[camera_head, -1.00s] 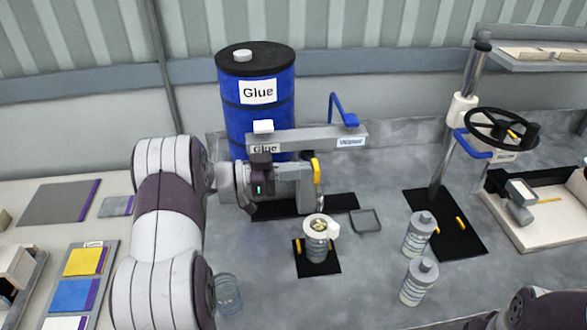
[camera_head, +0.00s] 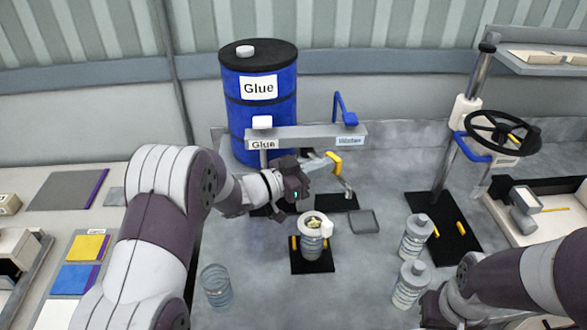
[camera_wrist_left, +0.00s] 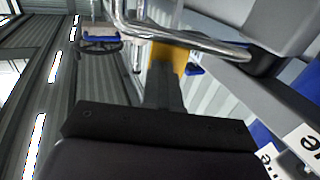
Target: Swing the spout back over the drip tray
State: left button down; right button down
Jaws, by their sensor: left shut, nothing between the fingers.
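The spout (camera_head: 347,184) is a bent chrome pipe with a yellow sleeve (camera_head: 334,162), below the grey dispenser beam. In the head view its lower end hangs just above and left of the small grey square drip tray (camera_head: 363,222); I cannot tell whether it is over it. My left gripper (camera_head: 316,167) is shut and empty, just left of the yellow sleeve; contact is unclear. In the left wrist view the chrome spout (camera_wrist_left: 190,38) crosses above the gripper, with the yellow sleeve (camera_wrist_left: 181,58) beyond the fingers. My right gripper (camera_head: 433,312) is partly visible at the lower edge, its fingers unclear.
A blue glue drum (camera_head: 259,100) stands behind the beam (camera_head: 300,136). An open pot (camera_head: 312,240) stands on a black mat in front. Two capped bottles (camera_head: 416,238) (camera_head: 411,285) stand right, a clear cup (camera_head: 216,286) left. A handwheel stand (camera_head: 500,133) is farther right.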

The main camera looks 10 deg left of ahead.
aim_at(339, 163)
pick_arm(q)
jog(key=w+d+n+t+y+b, duration=0.2)
jog(key=d, duration=0.1)
jog(key=shift+d+f, duration=0.1)
jog(key=shift+f, duration=0.1)
jog(key=shift+w+d+n+t+y, duration=0.25)
jog(key=shift+n+t+y, duration=0.15)
jog(key=shift+t+y, duration=0.15)
jog(key=shift+w+d+r+b, duration=0.15)
jog(key=shift+w+d+b, duration=0.1)
jog(key=shift+w+b, duration=0.25)
jog(key=shift+w+d+r+b, duration=0.1)
jog(key=shift+w+d+b, duration=0.15)
jog(key=shift+w+b, duration=0.25)
jog(key=shift+w+r, duration=0.15)
jog(key=shift+r, duration=0.05)
